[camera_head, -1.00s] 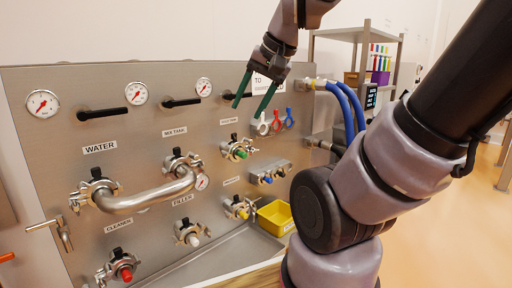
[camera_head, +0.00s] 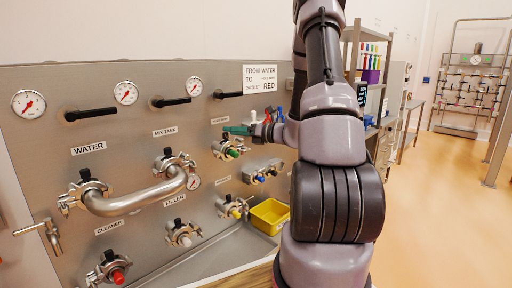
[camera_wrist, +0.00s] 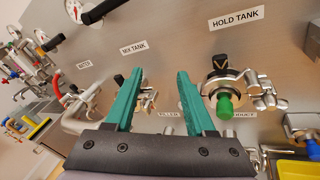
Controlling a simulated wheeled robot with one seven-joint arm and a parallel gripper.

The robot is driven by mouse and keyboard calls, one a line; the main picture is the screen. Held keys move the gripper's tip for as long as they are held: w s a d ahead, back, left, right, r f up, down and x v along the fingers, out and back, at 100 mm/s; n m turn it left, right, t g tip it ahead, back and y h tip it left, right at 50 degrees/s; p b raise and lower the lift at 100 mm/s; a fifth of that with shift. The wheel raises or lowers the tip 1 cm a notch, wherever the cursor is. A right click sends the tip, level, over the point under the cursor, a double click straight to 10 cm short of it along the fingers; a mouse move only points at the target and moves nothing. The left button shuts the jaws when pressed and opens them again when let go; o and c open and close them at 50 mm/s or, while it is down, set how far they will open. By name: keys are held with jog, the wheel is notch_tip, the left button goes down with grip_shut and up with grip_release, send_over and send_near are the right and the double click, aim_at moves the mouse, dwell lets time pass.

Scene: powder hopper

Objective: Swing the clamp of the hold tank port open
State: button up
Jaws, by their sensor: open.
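The hold tank port (camera_wrist: 227,88) is at the right of the wrist view, under the HOLD TANK label (camera_wrist: 237,18). A green plug (camera_wrist: 225,104) sticks out of it. Its steel clamp (camera_wrist: 262,92) is around the port, with a black knob on top and a hinged fastener at its right. It also shows in the head view (camera_head: 231,150), partly behind my fingers. My gripper (camera_wrist: 158,75) is open and empty, with teal fingers spread. The port lies to the right of the right finger; I see no contact. The fingers also show in the head view (camera_head: 236,130).
A bent steel pipe (camera_head: 138,201) joins the WATER and MIX TANK ports at the left. A yellow bin (camera_head: 270,215) stands at lower right. A sign (camera_head: 261,78) reads FROM WATER.

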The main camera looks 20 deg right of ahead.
aim_at(243, 141)
jog(key=w+d+f+m+t+h, duration=0.3)
jog(key=d+f+m+t+h, duration=0.15)
jog(key=d+f+m, duration=0.45)
jog(key=shift+n+g+h, duration=0.35)
jog(key=shift+n, duration=0.15)
jog(key=x, duration=0.5)
jog(key=r+x, duration=0.1)
jog(key=x, duration=0.1)
jog(key=shift+w+d, duration=0.3)
jog(key=shift+w, duration=0.15)
jog(key=shift+w+a+r, duration=0.15)
jog(key=shift+w, duration=0.1)
